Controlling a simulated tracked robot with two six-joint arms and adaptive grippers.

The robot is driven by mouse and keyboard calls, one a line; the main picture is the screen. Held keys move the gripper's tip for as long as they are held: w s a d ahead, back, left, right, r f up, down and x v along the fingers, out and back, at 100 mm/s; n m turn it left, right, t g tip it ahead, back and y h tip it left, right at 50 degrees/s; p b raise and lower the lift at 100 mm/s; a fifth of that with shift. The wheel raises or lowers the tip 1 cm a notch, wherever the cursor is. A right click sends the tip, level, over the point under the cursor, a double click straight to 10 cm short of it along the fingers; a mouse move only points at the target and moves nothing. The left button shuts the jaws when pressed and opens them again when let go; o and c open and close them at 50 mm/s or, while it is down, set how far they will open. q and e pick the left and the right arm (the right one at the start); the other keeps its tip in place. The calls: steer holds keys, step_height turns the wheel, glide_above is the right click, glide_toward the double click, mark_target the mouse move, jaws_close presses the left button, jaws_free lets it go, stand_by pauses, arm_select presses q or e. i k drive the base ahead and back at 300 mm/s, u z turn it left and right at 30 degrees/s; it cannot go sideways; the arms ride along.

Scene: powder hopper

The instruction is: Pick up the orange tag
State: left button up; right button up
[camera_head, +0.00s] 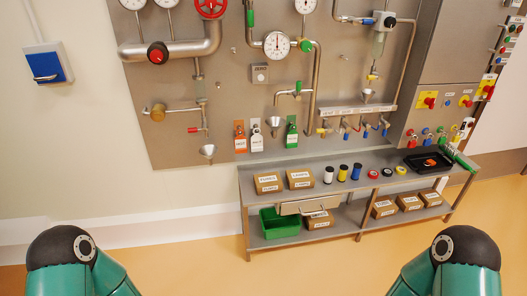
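The orange tag (240,144) hangs on the steel wall panel (200,110), at the left end of a row of three tags. A white tag (256,143) hangs close to its right, and a green tag (292,138) hangs further right. Small fittings show at the top of the tags, too small to make out. My teal arm links show at the bottom left and bottom right corners. Neither of my grippers is in view, and nothing touches the orange tag.
A metal bench (350,163) stands below the panel with cardboard boxes (268,183), coloured spools (343,173) and a black tray (425,162). A green bin (281,224) sits on its lower shelf. Pipes, gauges and a funnel (208,151) stick out from the panel. The floor in front is clear.

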mark_target(240, 145)
steer(key=z, duration=0.25)
steer(key=k, duration=0.1)
steer(key=u, duration=0.4)
steer(key=i, duration=0.8)
steer(key=z, duration=0.15)
steer(key=k, duration=0.65)
steer(key=u, duration=0.45)
steer(key=i, duration=2.15)
steer(key=z, duration=0.85)
